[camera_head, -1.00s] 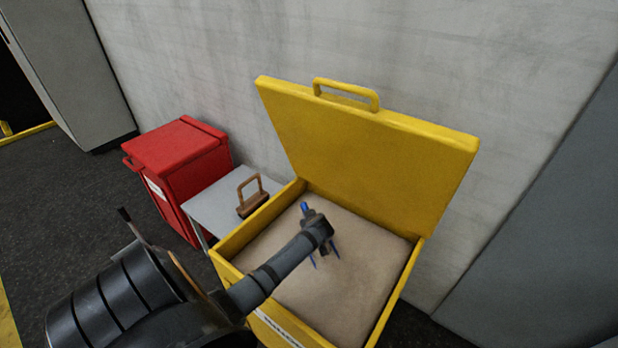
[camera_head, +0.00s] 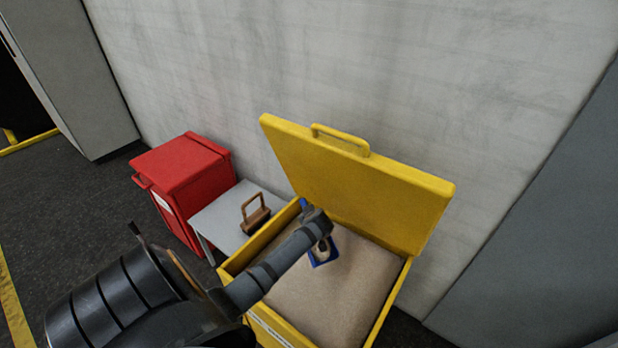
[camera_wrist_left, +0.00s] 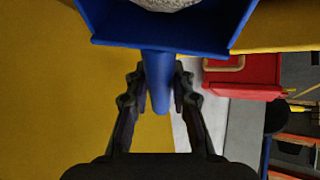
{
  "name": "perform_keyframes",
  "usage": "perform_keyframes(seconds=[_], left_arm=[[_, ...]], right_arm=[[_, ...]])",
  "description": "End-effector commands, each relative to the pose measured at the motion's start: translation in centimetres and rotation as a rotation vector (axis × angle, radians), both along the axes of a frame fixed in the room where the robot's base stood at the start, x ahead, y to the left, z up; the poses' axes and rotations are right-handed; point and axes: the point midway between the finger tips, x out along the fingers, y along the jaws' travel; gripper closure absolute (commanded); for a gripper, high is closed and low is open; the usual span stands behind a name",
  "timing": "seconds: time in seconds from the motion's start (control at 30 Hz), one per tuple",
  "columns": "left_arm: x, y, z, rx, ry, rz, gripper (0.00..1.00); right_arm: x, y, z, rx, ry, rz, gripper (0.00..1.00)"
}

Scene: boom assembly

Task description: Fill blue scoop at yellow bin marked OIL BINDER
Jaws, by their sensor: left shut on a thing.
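The open yellow bin (camera_head: 408,275) holds beige granular binder (camera_head: 345,290) nearly level with its walls. A label strip shows on its front, too small to read. My left gripper (camera_head: 319,229) is over the bin's left back part. It is shut on the handle of the blue scoop (camera_head: 333,258). In the left wrist view the gripper (camera_wrist_left: 160,85) clasps the blue scoop's handle (camera_wrist_left: 158,65) from both sides. Grey granular material (camera_wrist_left: 168,3) shows in the scoop at the top edge; how full it is cannot be told. My right gripper is out of view.
The bin's raised yellow lid (camera_head: 360,185) stands behind it near the wall. Left of the bin is a small grey table (camera_head: 215,218) with a brown-handled brush-like tool (camera_head: 256,215). A red lidded box (camera_head: 185,165) stands beyond it.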

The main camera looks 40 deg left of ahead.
Motion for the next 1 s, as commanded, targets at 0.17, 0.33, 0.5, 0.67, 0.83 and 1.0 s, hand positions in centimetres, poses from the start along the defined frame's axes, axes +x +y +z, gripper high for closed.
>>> perform_keyframes(seconds=[0.17, 0.33, 0.5, 0.67, 0.83, 1.0], left_arm=[[0.0, 0.0, 3.3, 0.000, -0.002, 0.000, 1.00], [0.0, 0.0, 4.8, 0.000, -0.002, 0.000, 1.00], [0.0, 0.0, 5.4, 0.000, -0.002, 0.000, 1.00], [0.1, 0.0, 5.4, 0.000, -0.002, 0.000, 1.00], [0.0, 0.0, 5.3, 0.000, -0.002, 0.000, 1.00], [0.0, 0.0, 5.3, 0.000, -0.002, 0.000, 1.00]], right_arm=[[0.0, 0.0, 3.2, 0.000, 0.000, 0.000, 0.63], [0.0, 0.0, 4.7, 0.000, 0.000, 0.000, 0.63], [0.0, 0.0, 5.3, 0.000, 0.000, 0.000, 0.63], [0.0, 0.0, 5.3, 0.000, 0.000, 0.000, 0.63], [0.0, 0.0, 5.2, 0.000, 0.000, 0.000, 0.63], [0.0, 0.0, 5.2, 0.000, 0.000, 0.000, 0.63]])
